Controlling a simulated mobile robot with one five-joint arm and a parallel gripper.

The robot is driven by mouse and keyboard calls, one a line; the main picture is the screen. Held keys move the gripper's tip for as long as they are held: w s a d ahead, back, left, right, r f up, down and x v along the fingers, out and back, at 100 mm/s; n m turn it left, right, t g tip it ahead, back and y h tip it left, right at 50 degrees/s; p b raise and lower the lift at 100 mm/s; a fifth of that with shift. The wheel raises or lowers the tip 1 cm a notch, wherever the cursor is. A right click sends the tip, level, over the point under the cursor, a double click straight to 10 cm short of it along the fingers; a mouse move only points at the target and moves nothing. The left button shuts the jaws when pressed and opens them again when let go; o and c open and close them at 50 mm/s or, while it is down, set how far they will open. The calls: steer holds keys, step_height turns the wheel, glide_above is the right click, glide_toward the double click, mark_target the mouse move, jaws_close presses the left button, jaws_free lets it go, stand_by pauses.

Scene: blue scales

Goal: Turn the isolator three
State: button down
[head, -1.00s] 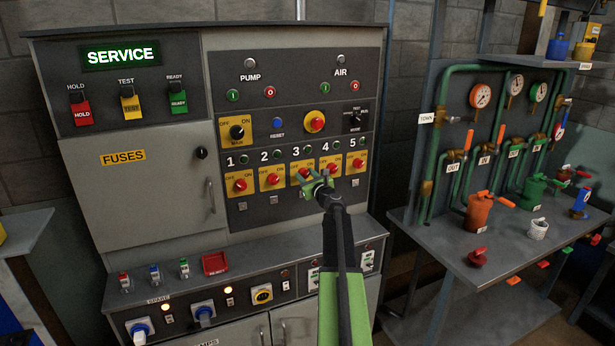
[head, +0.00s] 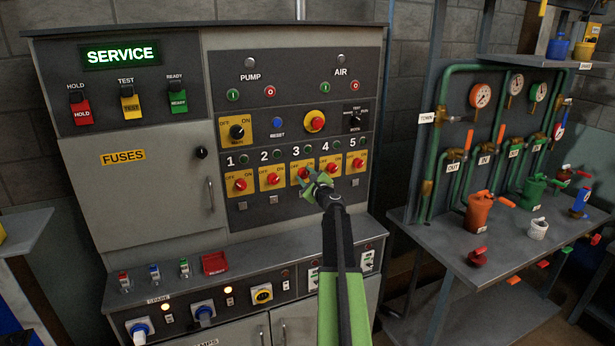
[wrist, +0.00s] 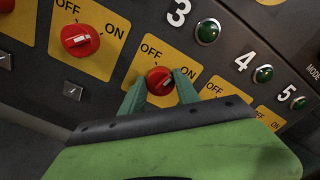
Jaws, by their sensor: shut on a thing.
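Isolator three is a red knob (head: 303,173) on a yellow plate marked OFF and ON, below the number 3 on the grey panel. In the wrist view the red knob (wrist: 159,80) sits between the two green fingertips. My gripper (head: 306,179) is shut on this knob, one finger on each side of it. The gripper also shows in the wrist view (wrist: 160,92), its green body covering the lower part. The way the knob points is hard to read between the fingers. A dark green lamp (wrist: 207,32) sits beside the number 3.
Isolator two's red knob (wrist: 80,40) is to the left on its own plate. Isolator four's knob (head: 331,168) is close on the right, partly hidden by my gripper in the wrist view. A sloping ledge with switches (head: 215,264) juts out below.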

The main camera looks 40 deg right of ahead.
steer(key=n, duration=0.5)
steer(key=shift+s+f+n, duration=0.1)
steer(key=shift+f+n, duration=0.05)
steer(key=shift+n, duration=0.15)
steer(key=n, duration=0.5)
steer(key=shift+f+n, duration=0.1)
steer(key=shift+n, duration=0.3)
steer(key=c, duration=0.9)
jaws_free()
steer(key=v, duration=1.7)
steer(key=shift+s, duration=0.2)
steer(key=shift+w+a, duration=0.1)
steer(key=shift+a, duration=0.1)
